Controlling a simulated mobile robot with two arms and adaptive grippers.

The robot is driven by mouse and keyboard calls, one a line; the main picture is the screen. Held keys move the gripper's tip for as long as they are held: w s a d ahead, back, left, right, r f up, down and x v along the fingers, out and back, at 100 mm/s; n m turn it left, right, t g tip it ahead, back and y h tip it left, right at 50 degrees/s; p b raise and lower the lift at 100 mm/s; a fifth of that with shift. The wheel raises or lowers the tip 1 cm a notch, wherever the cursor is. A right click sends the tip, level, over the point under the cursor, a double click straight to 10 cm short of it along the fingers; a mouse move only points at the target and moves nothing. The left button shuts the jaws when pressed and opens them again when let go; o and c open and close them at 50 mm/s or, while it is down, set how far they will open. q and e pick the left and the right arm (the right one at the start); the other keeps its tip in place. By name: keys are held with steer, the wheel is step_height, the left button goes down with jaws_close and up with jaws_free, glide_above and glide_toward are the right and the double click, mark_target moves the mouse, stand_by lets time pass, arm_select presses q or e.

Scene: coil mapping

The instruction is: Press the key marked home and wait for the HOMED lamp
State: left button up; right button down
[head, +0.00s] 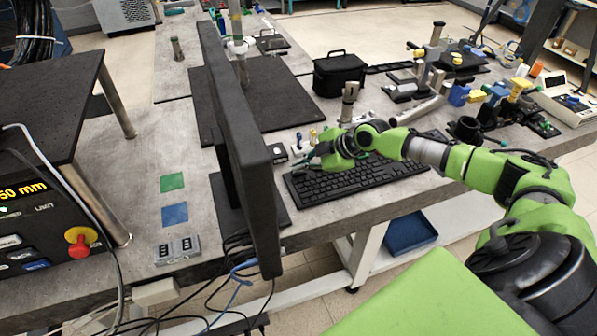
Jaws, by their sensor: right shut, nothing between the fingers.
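A black control box (60,215) stands at the left edge, partly cut off by the frame. Its orange display (22,190) ends in "50 mm". Below it are a greenish lamp (3,209), whose label is too small to read surely, and a "LIMIT" label (43,207). My right gripper (312,153) is shut and empty over the keyboard's left end, far right of the box. My left gripper is out of view.
A red stop knob (78,243) on a yellow base sits beside the keys. A black monitor (240,150) stands between my right gripper and the box. A keyboard (350,182) lies under my right arm. Cables (215,285) hang below the bench.

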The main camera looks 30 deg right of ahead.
mark_target(301, 172)
steer(key=shift+f+b, duration=0.3)
steer(key=shift+f, duration=0.1)
steer(key=shift+r, duration=0.1)
stand_by(0.4)
steer(key=shift+r+p, duration=0.55)
steer(key=shift+r, duration=0.2)
step_height(301, 172, up, 5)
steer(key=p, duration=0.3)
stand_by(0.8)
